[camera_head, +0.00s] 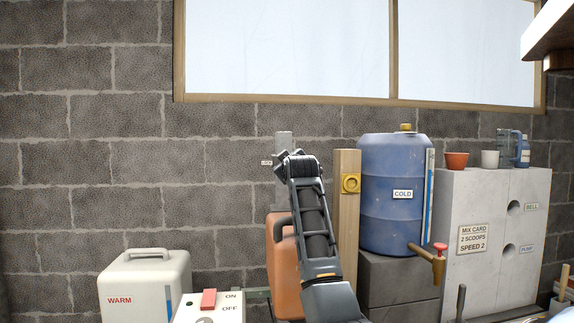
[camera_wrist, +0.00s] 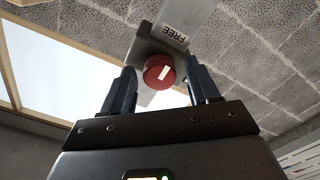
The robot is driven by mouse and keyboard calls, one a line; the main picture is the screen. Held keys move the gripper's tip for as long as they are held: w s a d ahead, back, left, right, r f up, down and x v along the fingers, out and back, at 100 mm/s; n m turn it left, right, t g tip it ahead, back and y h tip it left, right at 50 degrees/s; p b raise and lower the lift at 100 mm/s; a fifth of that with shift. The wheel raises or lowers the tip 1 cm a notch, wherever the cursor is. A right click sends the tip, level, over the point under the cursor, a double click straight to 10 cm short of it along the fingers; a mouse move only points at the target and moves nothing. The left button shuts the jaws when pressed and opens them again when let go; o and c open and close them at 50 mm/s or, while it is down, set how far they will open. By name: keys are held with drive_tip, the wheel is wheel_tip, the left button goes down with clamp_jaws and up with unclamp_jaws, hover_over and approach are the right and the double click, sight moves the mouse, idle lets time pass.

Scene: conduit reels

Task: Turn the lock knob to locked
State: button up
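The lock knob (camera_wrist: 159,72) is a round red knob with a white bar mark, on a grey metal plate (camera_wrist: 150,45). The mark is tilted in the wrist view. A label reading "FREE" (camera_wrist: 174,34) sits on the plate beside it. My gripper (camera_wrist: 161,80) is open, with one dark finger on each side of the knob; I cannot tell if either touches it. In the head view my gripper (camera_head: 292,158) is in front of a grey upright post (camera_head: 284,140), and the knob is hidden there.
An orange container (camera_head: 282,265) stands behind my arm. A wooden post (camera_head: 346,215) with a yellow fitting and a blue "COLD" barrel (camera_head: 385,220) are to the right. A white "WARM" container (camera_head: 145,285) and a box with a red ON/OFF switch (camera_head: 209,299) are at lower left.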

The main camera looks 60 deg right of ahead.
drive_tip(key=c, duration=1)
drive_tip(key=shift+o, duration=0.2)
drive_tip(key=shift+m, duration=0.4)
drive_tip(key=m, duration=1.7)
